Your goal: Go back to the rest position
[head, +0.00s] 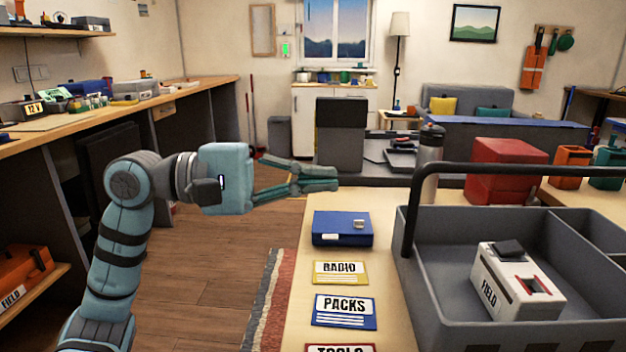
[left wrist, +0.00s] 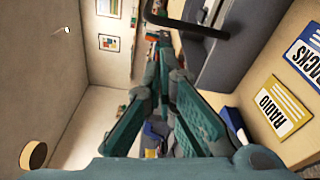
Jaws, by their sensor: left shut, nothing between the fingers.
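My left gripper (head: 334,179) is in the middle of the head view, raised above the near left part of the table and pointing right. Its teal fingers are shut and hold nothing. The fingers also show in the left wrist view (left wrist: 160,62), meeting at their tips. A blue box (head: 342,229) lies on the table below and just right of the fingertips, apart from them. My right gripper does not show in either view.
A grey tote (head: 520,336) with a dark handle (head: 480,169) stands at the right, holding a white FIELD device (head: 516,280). RADIO (head: 340,272) and PACKS (head: 344,311) cards lie on the table (head: 297,320). A grey bottle (head: 428,165) stands behind. Open floor (head: 215,270) lies left.

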